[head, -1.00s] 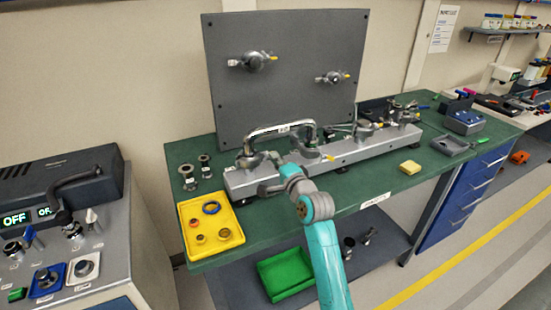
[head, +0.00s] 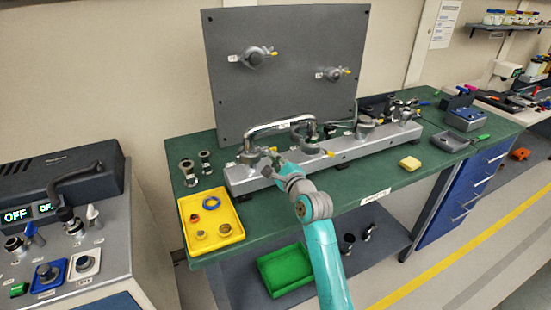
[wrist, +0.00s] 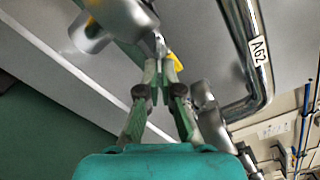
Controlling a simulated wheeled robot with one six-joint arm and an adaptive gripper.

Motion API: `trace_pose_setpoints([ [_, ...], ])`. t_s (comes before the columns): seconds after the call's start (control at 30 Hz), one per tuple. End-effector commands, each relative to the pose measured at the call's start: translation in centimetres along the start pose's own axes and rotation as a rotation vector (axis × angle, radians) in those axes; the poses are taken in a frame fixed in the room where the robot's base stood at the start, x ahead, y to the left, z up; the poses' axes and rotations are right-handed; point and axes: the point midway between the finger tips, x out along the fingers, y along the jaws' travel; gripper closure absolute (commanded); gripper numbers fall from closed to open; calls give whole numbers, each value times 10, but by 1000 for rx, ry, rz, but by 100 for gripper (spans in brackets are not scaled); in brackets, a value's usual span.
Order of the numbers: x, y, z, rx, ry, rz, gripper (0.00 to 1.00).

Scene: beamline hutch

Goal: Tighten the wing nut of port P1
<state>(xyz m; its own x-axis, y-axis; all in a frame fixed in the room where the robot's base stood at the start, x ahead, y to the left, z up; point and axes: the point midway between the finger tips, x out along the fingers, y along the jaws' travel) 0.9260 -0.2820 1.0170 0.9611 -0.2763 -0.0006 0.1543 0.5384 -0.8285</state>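Port flanges with clamps stand along a grey manifold bar (head: 340,152) on the green bench. The flange at its left end (head: 250,155) is the one at my gripper; I cannot read a P1 label. The wrist view shows this clamp's silver body (wrist: 110,22) and its wing nut with a yellow tip (wrist: 174,61). My gripper (wrist: 160,68) has its fingertips close together on the wing nut, with a silver part of it between them. In the head view my gripper (head: 274,156) is small and partly hidden by my arm.
A yellow tray (head: 225,241) with rings lies in front at left. A grey upright panel (head: 300,90) stands behind. A yellow block (head: 410,163) lies farther right.

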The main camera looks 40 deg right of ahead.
Motion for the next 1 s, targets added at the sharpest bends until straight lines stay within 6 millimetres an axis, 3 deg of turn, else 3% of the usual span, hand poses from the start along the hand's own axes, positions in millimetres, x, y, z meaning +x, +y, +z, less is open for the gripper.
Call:
trace_pose_setpoints([
  [0.5, 0, 3, 0, 18, 1, 5, 100],
  [0.57, 0, 3, 0, 18, 1, 5, 85],
  [0.87, -1, 1, 0, 17, 0, 1, 85],
  [1.0, -10, 1, 0, 17, 1, 1, 85],
])
